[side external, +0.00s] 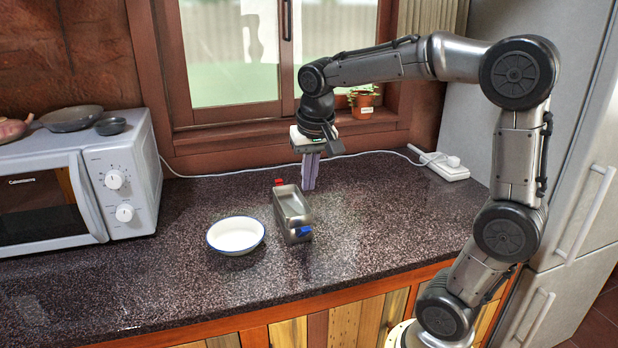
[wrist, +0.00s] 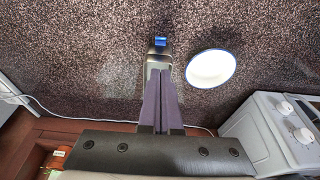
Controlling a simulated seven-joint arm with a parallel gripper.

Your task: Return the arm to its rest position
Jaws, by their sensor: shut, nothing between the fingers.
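My gripper (side external: 310,172) points down over the dark speckled counter (side external: 370,240), behind and slightly right of a small metal container. Its purple-grey fingers are together, with nothing between them. In the wrist view, my gripper (wrist: 160,82) shows its fingers side by side, covering part of the container. The metal container (side external: 292,207) stands on the counter with a blue piece at its near end and a red piece at its far end. It also shows in the wrist view (wrist: 158,57). I cannot tell how high the fingertips are above the counter.
A white bowl with a blue rim (side external: 236,235) sits left of the container. A white microwave (side external: 80,185) with pans on top stands at the left. A power strip (side external: 440,165) with a cable lies at the back right. A potted plant (side external: 363,101) stands by the window. The front counter is clear.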

